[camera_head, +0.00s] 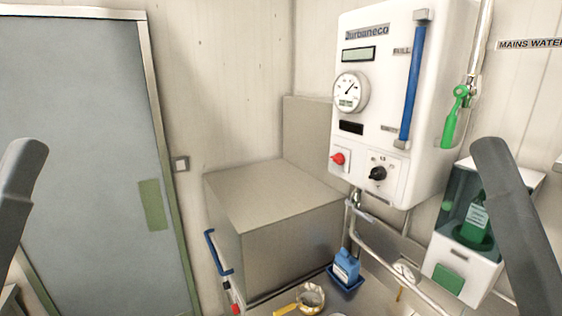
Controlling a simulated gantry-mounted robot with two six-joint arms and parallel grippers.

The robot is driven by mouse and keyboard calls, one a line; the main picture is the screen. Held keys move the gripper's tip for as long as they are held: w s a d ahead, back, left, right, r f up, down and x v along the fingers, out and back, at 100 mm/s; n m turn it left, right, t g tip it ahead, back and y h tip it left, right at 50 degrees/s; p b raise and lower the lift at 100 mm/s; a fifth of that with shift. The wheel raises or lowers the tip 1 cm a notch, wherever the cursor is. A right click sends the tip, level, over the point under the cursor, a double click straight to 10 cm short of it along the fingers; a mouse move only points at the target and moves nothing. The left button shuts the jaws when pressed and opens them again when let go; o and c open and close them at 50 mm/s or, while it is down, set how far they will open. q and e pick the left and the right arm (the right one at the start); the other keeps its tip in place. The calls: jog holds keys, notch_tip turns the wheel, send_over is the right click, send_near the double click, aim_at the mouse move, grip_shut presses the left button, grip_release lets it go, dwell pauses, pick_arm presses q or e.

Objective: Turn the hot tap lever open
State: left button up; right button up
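A white wall-mounted water heater (385,130) hangs at the upper right, with a round dial, a blue vertical sight tube (413,84), a red knob (338,159) and a black knob (377,174). A green lever (450,122) hangs down on the pipe at the heater's right side, by the mains water sign. I cannot tell which part is the hot tap lever; a tap beneath the heater is small and partly hidden. Dark grey links of my arms show at the left and right edges. Neither gripper is in view.
A green-and-white dispenser (470,273) hangs right. A grey door (85,120) is left.

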pick_arm(q)
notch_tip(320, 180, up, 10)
jog(key=p, duration=0.6)
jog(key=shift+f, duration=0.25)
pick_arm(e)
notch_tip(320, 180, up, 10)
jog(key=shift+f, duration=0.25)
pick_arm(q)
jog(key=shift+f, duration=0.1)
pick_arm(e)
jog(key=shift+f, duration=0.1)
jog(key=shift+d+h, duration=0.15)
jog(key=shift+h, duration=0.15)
